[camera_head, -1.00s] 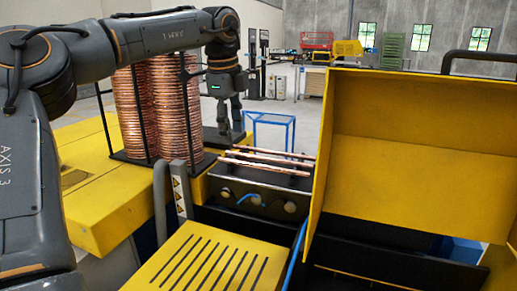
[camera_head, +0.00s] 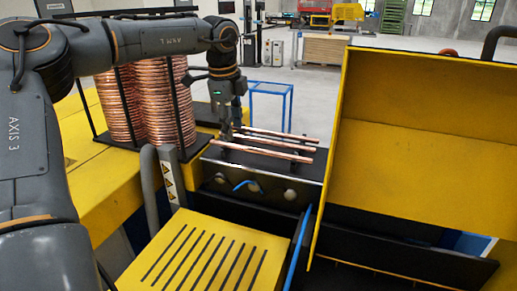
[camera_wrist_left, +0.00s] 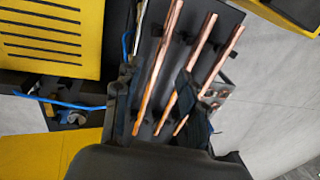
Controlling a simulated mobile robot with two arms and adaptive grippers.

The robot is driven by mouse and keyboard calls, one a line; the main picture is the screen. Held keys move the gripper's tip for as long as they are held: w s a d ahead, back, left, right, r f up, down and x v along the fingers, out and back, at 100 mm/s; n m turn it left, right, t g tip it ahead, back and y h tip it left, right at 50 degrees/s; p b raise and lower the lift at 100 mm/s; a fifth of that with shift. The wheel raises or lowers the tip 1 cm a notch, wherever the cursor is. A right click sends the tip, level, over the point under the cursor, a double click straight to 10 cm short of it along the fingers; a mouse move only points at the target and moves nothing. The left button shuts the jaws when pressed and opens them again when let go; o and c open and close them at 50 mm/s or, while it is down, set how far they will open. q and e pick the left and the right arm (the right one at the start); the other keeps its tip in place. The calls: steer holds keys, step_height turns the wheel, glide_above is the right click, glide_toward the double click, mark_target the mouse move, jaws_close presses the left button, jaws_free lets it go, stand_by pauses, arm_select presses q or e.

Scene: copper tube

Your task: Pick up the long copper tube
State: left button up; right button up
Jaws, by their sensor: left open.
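Three copper tubes lie side by side on a dark rack (camera_head: 262,172). The front tube (camera_head: 265,152) looks the longest; the middle tube (camera_head: 280,143) and back tube (camera_head: 285,135) look shorter. My left gripper (camera_head: 226,136) points down at the tubes' left ends. In the left wrist view my left gripper (camera_wrist_left: 160,112) is open, with dark fingers on either side of the tube ends. There the long tube (camera_wrist_left: 158,65) is leftmost, beside the middle tube (camera_wrist_left: 189,72) and the back tube (camera_wrist_left: 212,75). I cannot tell whether the fingertips touch any tube. My right gripper is not in view.
Tall copper coils (camera_head: 150,105) stand left of the rack. A yellow slotted panel (camera_head: 205,250) lies in front, and a large open yellow cover (camera_head: 425,150) rises on the right. A blue frame (camera_head: 270,90) stands behind on open floor.

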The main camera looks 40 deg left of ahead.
arm_select(q)
steer(key=shift+f+p, duration=0.25)
steer(key=shift+p, duration=0.1)
steer(key=f+p, duration=0.1)
steer(key=f, duration=0.1)
steer(key=w+f+p, duration=0.1)
steer(key=f, duration=0.1)
steer(key=shift+w+a+f, duration=0.1)
steer(key=shift+a+f, duration=0.05)
steer(key=shift+f, duration=0.05)
steer(key=shift+r, duration=0.1)
steer(key=c, duration=0.5)
jaws_close()
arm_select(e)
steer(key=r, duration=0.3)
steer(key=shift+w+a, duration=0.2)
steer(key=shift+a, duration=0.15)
